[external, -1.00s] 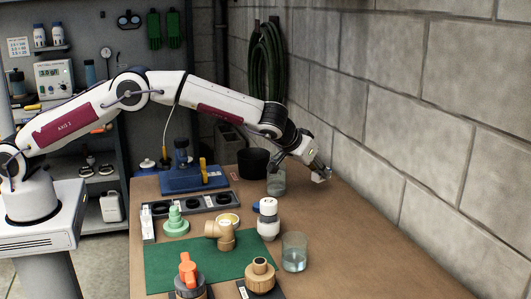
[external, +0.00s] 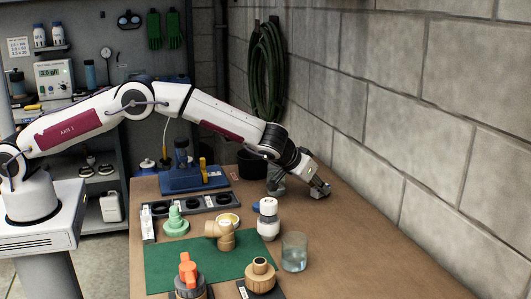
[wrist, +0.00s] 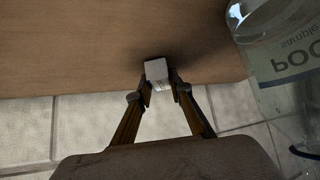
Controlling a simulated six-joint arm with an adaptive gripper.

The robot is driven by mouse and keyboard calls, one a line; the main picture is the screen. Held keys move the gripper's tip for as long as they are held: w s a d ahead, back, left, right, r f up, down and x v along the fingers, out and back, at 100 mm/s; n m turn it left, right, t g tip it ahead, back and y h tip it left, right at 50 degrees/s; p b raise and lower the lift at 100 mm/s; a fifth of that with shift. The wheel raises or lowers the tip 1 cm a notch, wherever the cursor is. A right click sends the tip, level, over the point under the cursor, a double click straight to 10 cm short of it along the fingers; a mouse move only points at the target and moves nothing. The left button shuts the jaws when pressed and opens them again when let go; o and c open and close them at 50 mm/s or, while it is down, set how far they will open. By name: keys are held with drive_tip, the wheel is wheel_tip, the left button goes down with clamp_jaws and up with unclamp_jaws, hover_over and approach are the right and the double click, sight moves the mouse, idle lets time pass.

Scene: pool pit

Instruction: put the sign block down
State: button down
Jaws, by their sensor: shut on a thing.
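The sign block is a small pale block (wrist: 157,70) with faint marks on its face. In the wrist view it sits between the two fingertips of my gripper (wrist: 159,84), which is shut on it. In the external view my gripper (external: 320,190) is low at the far right side of the brown table (external: 345,245), near the block wall. The block is hard to make out there, and I cannot tell whether it touches the table.
A clear jar (wrist: 285,55) with a printed label stands close on the right in the wrist view. A black pot (external: 252,163) is left of my gripper. A white bottle (external: 268,220) and a glass of water (external: 294,252) stand nearer. The table's right front is clear.

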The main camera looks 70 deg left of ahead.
drive_tip(key=shift+f, duration=0.1)
idle(0.3)
drive_tip(key=c, duration=1.8)
unclamp_jaws()
drive_tip(key=shift+r, duration=0.2)
drive_tip(key=shift+s+d+r, duration=0.15)
drive_tip(key=shift+s+r, duration=0.1)
drive_tip(key=shift+v, duration=5.6)
